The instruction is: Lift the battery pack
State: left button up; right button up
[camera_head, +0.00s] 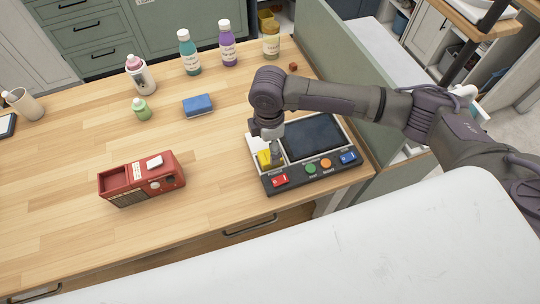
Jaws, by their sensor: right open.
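My right gripper (272,152) points down over the left compartment of a dark console (312,174) on the wooden table. It is open. A small yellow block (264,159) lies in that compartment, right beside the fingers and partly hidden by them; I cannot tell whether they touch it. The yellow block may be the battery pack, but its label is not readable. A red device (141,179) with a hollow at its left end and a white piece on top stands to the left. My left gripper is not in view.
The console carries a dark panel (314,136), a red switch (280,181), round green and orange buttons and a blue switch (348,158). A blue sponge (197,105) and several bottles stand behind. A green partition (340,75) edges the table's right.

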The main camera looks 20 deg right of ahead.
jog(key=shift+f, duration=0.25)
notch_tip(320, 180, down, 4)
jog(key=shift+d+r+p, duration=0.1)
jog(key=shift+r+p, duration=0.1)
jog(key=shift+p, duration=0.95)
jog(key=shift+f, duration=0.6)
jog(key=c, duration=1.4)
jog(key=shift+r, duration=0.1)
